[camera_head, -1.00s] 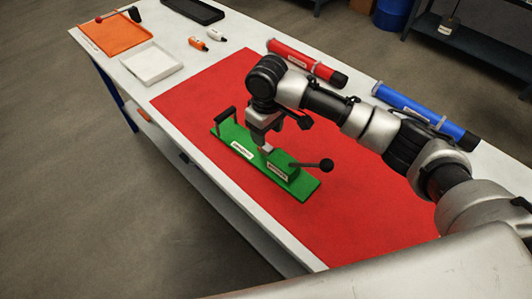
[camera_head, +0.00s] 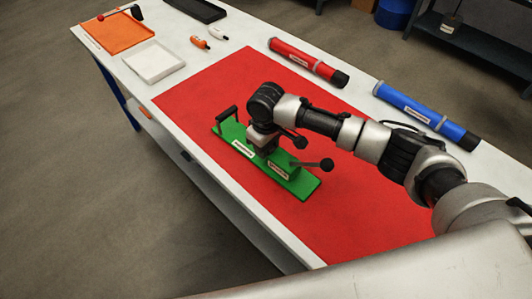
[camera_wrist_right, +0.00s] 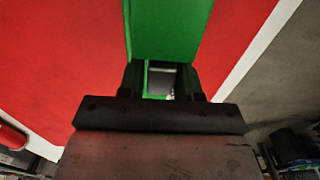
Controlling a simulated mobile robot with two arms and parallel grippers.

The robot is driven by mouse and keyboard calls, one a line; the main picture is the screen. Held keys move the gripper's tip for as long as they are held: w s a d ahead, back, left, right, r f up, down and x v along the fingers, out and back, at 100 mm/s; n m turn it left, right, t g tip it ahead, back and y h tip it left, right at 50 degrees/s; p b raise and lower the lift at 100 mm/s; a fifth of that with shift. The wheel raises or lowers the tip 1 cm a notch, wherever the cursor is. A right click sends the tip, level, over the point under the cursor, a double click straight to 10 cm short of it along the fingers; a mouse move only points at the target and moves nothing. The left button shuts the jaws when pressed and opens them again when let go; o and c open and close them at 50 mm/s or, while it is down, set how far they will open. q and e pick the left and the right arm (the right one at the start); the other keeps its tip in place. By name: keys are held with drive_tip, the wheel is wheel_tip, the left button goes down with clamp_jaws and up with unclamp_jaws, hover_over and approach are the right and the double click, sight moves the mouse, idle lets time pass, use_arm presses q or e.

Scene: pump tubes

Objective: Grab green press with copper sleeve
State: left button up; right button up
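The green press (camera_head: 297,184) lies on the red mat (camera_head: 215,98). It has a black handle (camera_head: 226,115) at its left end, a black-knobbed lever (camera_head: 326,164) at its right and white labels. My right gripper (camera_head: 262,152) points down at the middle of the press, low over it. In the right wrist view the two dark fingers of the right gripper (camera_wrist_right: 160,82) stand apart, with the green press (camera_wrist_right: 165,30) beyond them. A small greyish part shows between the fingers; contact cannot be told. I cannot make out a copper sleeve. My left gripper is not in view.
A red tube (camera_head: 308,62) and a blue tube (camera_head: 425,115) lie along the table's far edge. A white tray (camera_head: 152,62), an orange tray (camera_head: 115,35), a black tray (camera_head: 198,8) and two small bottles (camera_head: 200,43) stand at the far left. The mat left of the press is clear.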

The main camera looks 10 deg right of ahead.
clamp_jaws()
drive_tip(key=shift+r, duration=0.1)
drive_tip(key=shift+w, duration=0.1)
